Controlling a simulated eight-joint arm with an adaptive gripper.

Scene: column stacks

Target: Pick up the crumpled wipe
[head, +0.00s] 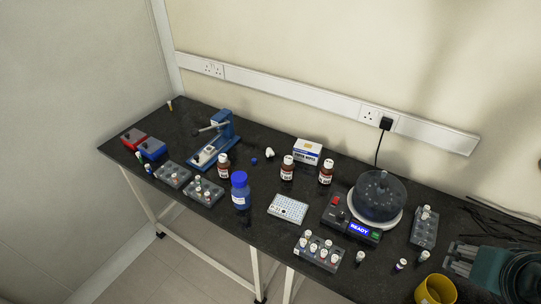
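A small white crumpled lump, which looks like the crumpled wipe (269,152), lies on the black bench near the back middle. It is between a small blue cap (254,160) and the white wipes box (307,151). What looks like my gripper (456,256) is at the lower right edge, grey and dark teal and partly cut off. It is far to the right of the wipe and apart from it. Its fingers are too unclear to tell whether they are open or shut.
Brown bottles (287,169) stand in front of the box. A blue press (215,140) is left, a blue-capped bottle (240,190) front left. A domed centrifuge (380,195), vial rack (318,251) and yellow cup (436,290) are right.

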